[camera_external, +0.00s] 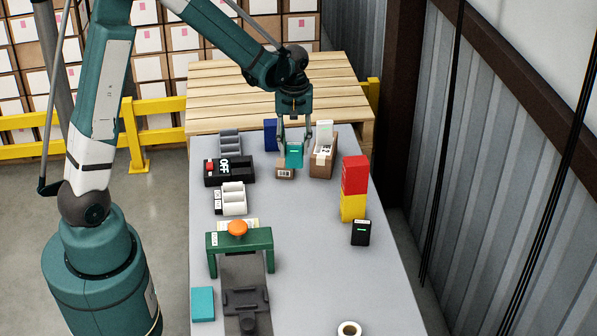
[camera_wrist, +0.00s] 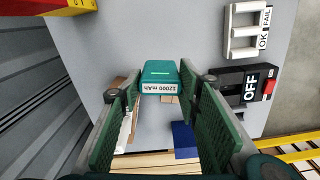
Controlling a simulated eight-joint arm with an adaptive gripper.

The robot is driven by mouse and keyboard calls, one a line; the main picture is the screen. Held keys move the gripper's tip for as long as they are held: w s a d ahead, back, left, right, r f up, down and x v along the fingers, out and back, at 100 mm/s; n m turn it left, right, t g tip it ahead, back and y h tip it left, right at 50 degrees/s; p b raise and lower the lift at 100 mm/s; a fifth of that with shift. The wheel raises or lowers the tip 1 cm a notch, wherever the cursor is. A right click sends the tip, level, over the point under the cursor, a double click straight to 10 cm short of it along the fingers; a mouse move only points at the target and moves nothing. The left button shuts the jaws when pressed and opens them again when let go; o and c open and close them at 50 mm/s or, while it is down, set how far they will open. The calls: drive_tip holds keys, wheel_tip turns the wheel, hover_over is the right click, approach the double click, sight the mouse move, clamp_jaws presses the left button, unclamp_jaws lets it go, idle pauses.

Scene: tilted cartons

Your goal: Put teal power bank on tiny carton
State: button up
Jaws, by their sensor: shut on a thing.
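The teal power bank (camera_external: 294,157) is between the fingers of my gripper (camera_external: 295,143), which is shut on it. In the wrist view its "12000 mAh" end (camera_wrist: 160,88) faces the camera, between the two green finger pads (camera_wrist: 160,110). The tiny carton (camera_external: 285,174), brown with a small label, sits on the table just below the power bank. Its top is largely hidden by the power bank, so I cannot tell whether they touch. A bit of brown carton (camera_wrist: 169,100) shows behind the power bank in the wrist view.
A larger brown carton (camera_external: 322,168) with a white item stands close on the right. A blue box (camera_external: 270,134) is behind. A black OFF switch box (camera_external: 228,172) is left; red (camera_external: 354,174) and yellow (camera_external: 352,207) blocks are right. Another teal box (camera_external: 203,304) lies front left.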

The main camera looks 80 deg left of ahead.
drive_tip(key=s+a+r+n+p, duration=0.2)
drive_tip(key=a+r, duration=0.3)
drive_tip(key=a, duration=0.4)
drive_tip(key=shift+a+p, duration=0.2)
drive_tip(key=shift+p, duration=0.4)
wheel_tip(320, 180, down, 6)
drive_tip(key=shift+f, duration=0.15)
drive_tip(key=shift+f+b, duration=0.3)
drive_tip(key=shift+f, duration=1.55)
drive_tip(key=shift+f, duration=0.1)
drive_tip(key=o, duration=1)
drive_tip(key=shift+c, duration=0.2)
